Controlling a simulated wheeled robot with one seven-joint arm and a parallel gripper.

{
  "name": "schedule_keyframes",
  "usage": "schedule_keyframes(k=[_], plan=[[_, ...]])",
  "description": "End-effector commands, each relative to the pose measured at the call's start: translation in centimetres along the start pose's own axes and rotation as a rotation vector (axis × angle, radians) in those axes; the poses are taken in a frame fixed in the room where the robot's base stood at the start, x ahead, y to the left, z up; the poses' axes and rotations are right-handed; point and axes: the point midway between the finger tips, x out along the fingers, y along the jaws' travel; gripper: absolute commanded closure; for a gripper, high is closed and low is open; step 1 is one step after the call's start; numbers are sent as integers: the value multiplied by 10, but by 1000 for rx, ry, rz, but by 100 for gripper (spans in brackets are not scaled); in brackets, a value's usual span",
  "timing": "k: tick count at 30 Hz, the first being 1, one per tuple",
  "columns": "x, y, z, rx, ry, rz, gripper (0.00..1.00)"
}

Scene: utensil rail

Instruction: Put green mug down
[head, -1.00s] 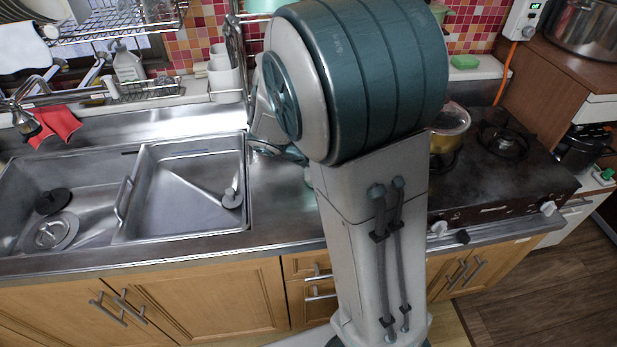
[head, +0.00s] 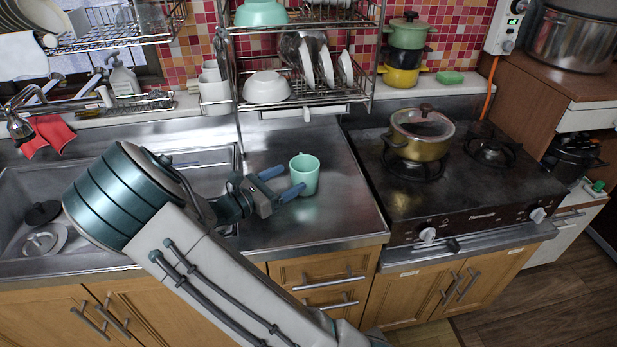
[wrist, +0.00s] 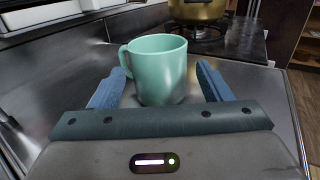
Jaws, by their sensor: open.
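The green mug (head: 304,174) stands upright on the steel counter between the sink and the stove. In the wrist view the mug (wrist: 158,70) is just beyond and between my fingertips, with its handle to the left. My gripper (head: 282,181) is open, its blue fingers pointing right at the mug. In the wrist view my gripper (wrist: 160,88) shows a clear gap between each finger and the mug's side. Nothing is held.
The stove (head: 465,185) with a gold pot (head: 420,140) is to the right. The dish rack (head: 300,100) stands behind the mug. The sink (head: 60,190) is left, partly behind my arm. The counter in front of the mug is clear.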

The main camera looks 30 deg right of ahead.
Motion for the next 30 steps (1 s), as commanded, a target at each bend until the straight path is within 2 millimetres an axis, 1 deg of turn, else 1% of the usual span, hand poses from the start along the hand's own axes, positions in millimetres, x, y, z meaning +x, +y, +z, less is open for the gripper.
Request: schedule_keyframes(k=[1, 4, 6, 11, 18, 21, 24, 30], plan=[[0, 0, -9, -4, -2, 0, 28], [0, 0, -21, -2, -1, 1, 28], [8, 0, -18, 2, 1, -1, 28], [18, 0, -18, 1, 0, 1, 28], [57, 0, -17, 0, 0, -2, 28], [69, 0, -17, 1, 1, -1, 28], [74, 0, -18, 1, 1, 2, 28], [74, 1, -18, 2, 2, 3, 28]])
